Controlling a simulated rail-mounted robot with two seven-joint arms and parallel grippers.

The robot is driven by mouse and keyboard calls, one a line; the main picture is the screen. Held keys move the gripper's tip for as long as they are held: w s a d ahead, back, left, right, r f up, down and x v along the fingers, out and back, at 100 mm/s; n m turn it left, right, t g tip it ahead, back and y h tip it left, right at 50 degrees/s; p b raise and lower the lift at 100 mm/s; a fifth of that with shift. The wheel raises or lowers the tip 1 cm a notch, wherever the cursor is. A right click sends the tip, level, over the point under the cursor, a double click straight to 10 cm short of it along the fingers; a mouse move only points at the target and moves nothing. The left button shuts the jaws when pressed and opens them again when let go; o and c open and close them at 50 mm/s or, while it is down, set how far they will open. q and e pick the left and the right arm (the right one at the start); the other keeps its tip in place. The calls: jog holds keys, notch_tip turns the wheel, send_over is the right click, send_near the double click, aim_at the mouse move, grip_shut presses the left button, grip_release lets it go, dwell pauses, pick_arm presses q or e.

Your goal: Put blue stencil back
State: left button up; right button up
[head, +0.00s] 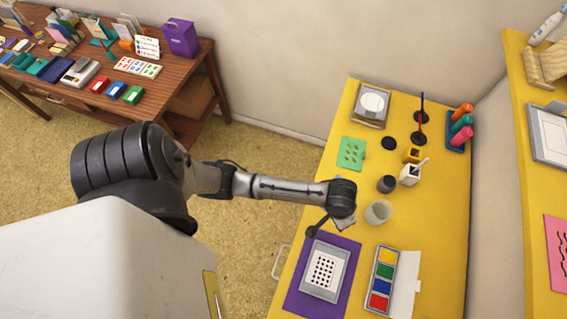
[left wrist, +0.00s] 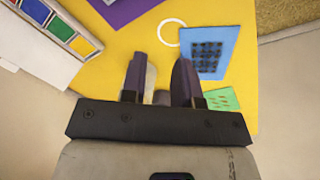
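The blue stencil (left wrist: 208,52) lies flat in the left wrist view, a blue sheet with a grid of dark marks. It lies next to the green stencil (left wrist: 222,99). I cannot make it out in the head view, where my left arm covers that part of the table. My left gripper (left wrist: 160,80) has its two dark fingers apart, with the right finger overlapping the stencil's near edge in the picture. I cannot tell whether they touch. In the head view this gripper (head: 330,224) is above the yellow table's left side. My right gripper is not in view.
A purple mat (head: 347,247) bears a grey-framed dotted sheet (head: 325,271). Beside it is an open paint-coloured inkpad box (head: 383,280). A glass jar (head: 378,212) stands right of the gripper, with dark and white pots behind. A brown table (head: 200,62) holds supplies at back left.

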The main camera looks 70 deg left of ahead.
pick_arm(q)
jog(key=s+a+r+m+t, duration=0.1)
jog(key=s+a+r+m, duration=0.1)
jog(key=s, duration=0.6)
jog(key=s+a+r+m+t+y, duration=0.1)
jog(key=s+a+r, duration=0.1)
jog(key=s, duration=0.6)
jog(key=shift+s+r+m, duration=0.2)
jog(key=shift+r+m, duration=0.2)
jog(key=shift+r, duration=0.45)
jog(key=shift+d+r, duration=0.1)
notch_tip(320, 180, up, 22)
jog(key=p, duration=2.2)
jog(key=shift+r+p, duration=0.2)
jog(key=shift+p, duration=0.1)
